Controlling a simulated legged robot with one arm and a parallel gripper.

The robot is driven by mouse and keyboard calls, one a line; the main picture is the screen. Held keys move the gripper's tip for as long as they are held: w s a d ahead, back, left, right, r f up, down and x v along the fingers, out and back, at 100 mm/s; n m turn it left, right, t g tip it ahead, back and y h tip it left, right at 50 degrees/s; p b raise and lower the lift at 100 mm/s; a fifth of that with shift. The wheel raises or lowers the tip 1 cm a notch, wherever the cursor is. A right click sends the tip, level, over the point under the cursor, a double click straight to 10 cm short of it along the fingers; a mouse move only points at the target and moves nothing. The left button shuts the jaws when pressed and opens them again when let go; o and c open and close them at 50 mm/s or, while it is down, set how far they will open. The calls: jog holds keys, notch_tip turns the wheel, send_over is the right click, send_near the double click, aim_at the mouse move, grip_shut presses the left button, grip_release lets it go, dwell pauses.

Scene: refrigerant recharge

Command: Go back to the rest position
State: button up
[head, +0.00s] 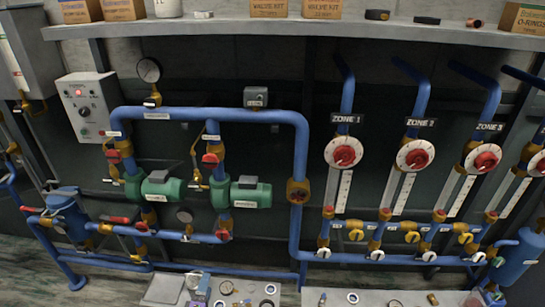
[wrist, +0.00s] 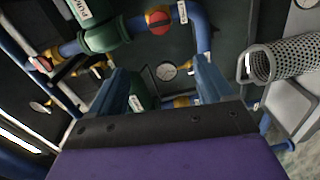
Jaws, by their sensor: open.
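My gripper (wrist: 161,85) shows in the wrist view with its two blue fingers spread apart. No object is seen between them; the pipework and a round white-faced gauge (wrist: 167,71) show behind the gap. I cannot make out my gripper in the head view. The wall pipework of blue pipes (head: 205,114) fills the head view, with two green pumps (head: 248,194) at the left centre.
Red-knobbed zone dials (head: 344,153) line the right. A grey control box (head: 88,106) hangs at left. A shelf (head: 220,28) with boxes runs above. Trays with small parts (head: 352,298) lie at the bottom. A perforated metal cylinder (wrist: 290,57) is right of my fingers in the wrist view.

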jog(key=w+r+m+g+y, duration=0.2)
jog(key=w+r+m+g, duration=0.3)
jog(key=w+r, duration=0.45)
jog(key=s+d+r+m+g+y, duration=0.25)
jog(key=s+d+r+g, duration=0.25)
jog(key=d+r, duration=0.65)
jog(key=s+d+r+m+g+h, duration=0.1)
jog(key=s+d+r+m+g, duration=0.1)
jog(key=s+d, duration=0.6)
jog(key=s+d+r+m+g+h, duration=0.1)
jog(key=s+d+r+m+g, duration=0.2)
jog(key=s, duration=1.5)
jog(key=s+d+r+m+g+h, duration=0.1)
jog(key=s+d+r+m+g, duration=0.2)
jog(key=s+d+r, duration=0.6)
jog(key=s+d+g, duration=0.1)
jog(key=s+d, duration=0.4)
jog(key=shift+d, duration=0.4)
jog(key=shift+m, duration=0.25)
